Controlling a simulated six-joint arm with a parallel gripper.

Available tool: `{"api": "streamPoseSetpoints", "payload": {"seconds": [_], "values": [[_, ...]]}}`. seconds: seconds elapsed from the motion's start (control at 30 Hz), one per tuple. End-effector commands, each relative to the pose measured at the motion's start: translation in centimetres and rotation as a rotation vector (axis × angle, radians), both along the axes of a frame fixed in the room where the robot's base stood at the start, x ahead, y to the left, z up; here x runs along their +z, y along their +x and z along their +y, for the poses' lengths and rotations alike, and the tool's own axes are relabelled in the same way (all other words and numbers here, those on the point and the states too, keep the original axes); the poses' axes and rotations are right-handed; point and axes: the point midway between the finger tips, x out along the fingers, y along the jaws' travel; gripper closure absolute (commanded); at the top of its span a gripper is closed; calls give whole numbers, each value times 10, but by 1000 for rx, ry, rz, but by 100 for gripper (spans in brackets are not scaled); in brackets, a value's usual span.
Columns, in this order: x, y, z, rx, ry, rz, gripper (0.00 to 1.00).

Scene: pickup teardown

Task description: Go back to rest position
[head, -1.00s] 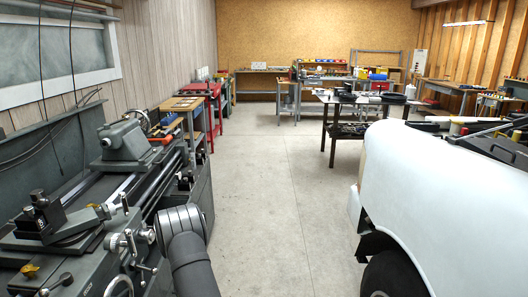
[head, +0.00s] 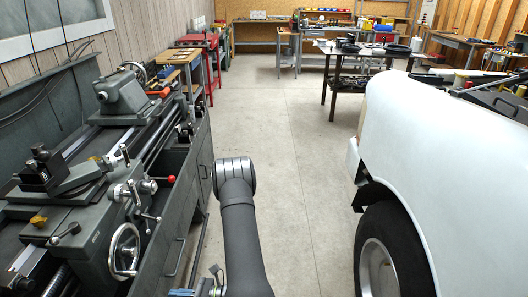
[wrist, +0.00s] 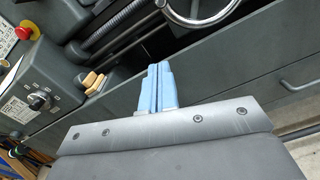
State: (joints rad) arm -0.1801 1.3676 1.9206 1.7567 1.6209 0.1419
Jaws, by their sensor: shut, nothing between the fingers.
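My gripper (wrist: 162,85) shows in the wrist view as two light blue fingers pressed together, with nothing between them. In that view the fingers lie in front of the grey lathe cabinet (wrist: 225,92), below the handwheel (wrist: 205,10); I cannot tell how close they are. In the head view my grey arm rises from the bottom centre beside the lathe (head: 165,210), and only a small part of its end shows at the bottom edge. The fingers are not clearly seen there.
The lathe fills the left, with its handwheel (head: 124,250) near my arm. A white vehicle body (head: 450,150) with a wheel (head: 385,255) stands on the right. Bare concrete floor (head: 300,200) lies between them. A dark table (head: 345,85) and benches stand farther back.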

Motion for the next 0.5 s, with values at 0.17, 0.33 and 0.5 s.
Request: {"api": "streamPoseSetpoints", "payload": {"seconds": [0.17,0.33,0.5], "values": [[1,-2,25,9,0,-1,100],[1,-1,47,9,0,-2,100],[2,-2,71,9,0,-1,100]]}}
